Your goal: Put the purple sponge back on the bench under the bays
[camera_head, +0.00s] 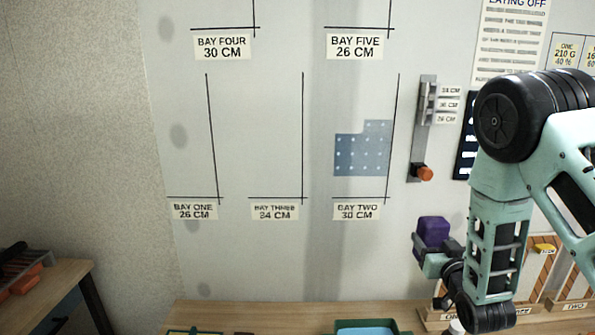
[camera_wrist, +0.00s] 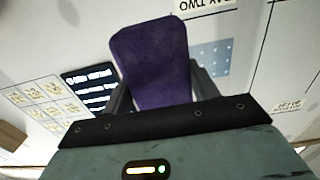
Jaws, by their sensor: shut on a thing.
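The purple sponge (camera_head: 433,231) is held up by my gripper (camera_head: 432,250), in front of the wall and above the bench. In the wrist view the sponge (camera_wrist: 152,62) stands between the two dark fingers of my gripper (camera_wrist: 160,90), which are shut on it. The bench (camera_head: 255,312) is a wooden top along the bottom of the head view, under the bays. The sponge is to the right of the Bay Two label (camera_head: 357,212) and apart from the bench top. The lower part of the sponge is hidden by my gripper.
A blue dotted paper piece (camera_head: 360,153) is on the wall in Bay Two. Striped wooden boards (camera_head: 541,262) stand at right. The bench top left of the green tray looks mostly free.

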